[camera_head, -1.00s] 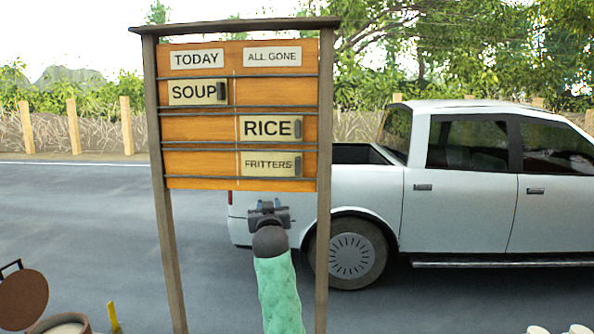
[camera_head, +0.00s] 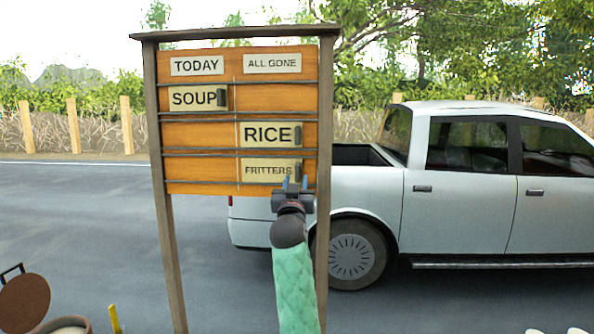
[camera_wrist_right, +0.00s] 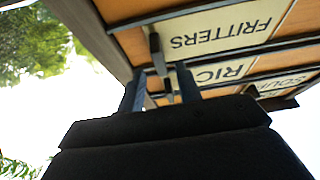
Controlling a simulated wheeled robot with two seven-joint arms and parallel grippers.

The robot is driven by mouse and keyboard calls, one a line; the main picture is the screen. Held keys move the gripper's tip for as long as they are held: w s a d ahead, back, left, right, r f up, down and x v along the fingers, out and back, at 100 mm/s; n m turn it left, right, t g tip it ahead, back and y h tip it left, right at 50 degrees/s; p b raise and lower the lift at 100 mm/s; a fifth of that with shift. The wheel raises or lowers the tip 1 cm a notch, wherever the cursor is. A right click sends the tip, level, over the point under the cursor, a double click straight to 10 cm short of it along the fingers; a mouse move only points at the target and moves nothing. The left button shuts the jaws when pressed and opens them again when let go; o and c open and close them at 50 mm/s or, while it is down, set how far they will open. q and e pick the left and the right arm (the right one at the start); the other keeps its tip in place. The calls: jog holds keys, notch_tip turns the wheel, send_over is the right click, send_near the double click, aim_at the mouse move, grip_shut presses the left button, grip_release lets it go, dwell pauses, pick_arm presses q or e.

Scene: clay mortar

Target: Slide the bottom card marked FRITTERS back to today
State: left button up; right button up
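The FRITTERS card (camera_head: 262,170) sits in the bottom row of the orange board (camera_head: 200,172), in the right column under ALL GONE (camera_head: 272,63). Its dark upright handle is at the card's right end, partly behind my fingertips in the head view. My right gripper (camera_head: 294,183) is just below and in front of that handle. In the right wrist view the fingers (camera_wrist_right: 160,86) are apart, with the handle (camera_wrist_right: 157,54) lying between their lines and slightly beyond the tips. I cannot tell whether they touch it. The TODAY label (camera_head: 197,65) heads the left column. My left gripper is out of view.
The RICE card (camera_head: 268,134) is above FRITTERS in the right column. The SOUP card (camera_head: 192,98) is under TODAY. The bottom row's left half is bare. Wooden posts (camera_head: 323,230) frame the board. A white pickup (camera_head: 460,200) stands behind on the road.

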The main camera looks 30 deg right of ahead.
aim_at(297, 175)
jog(key=shift+p+x, duration=0.9)
jog(key=shift+x, duration=1.1)
jog(key=shift+f, duration=0.1)
grip_shut()
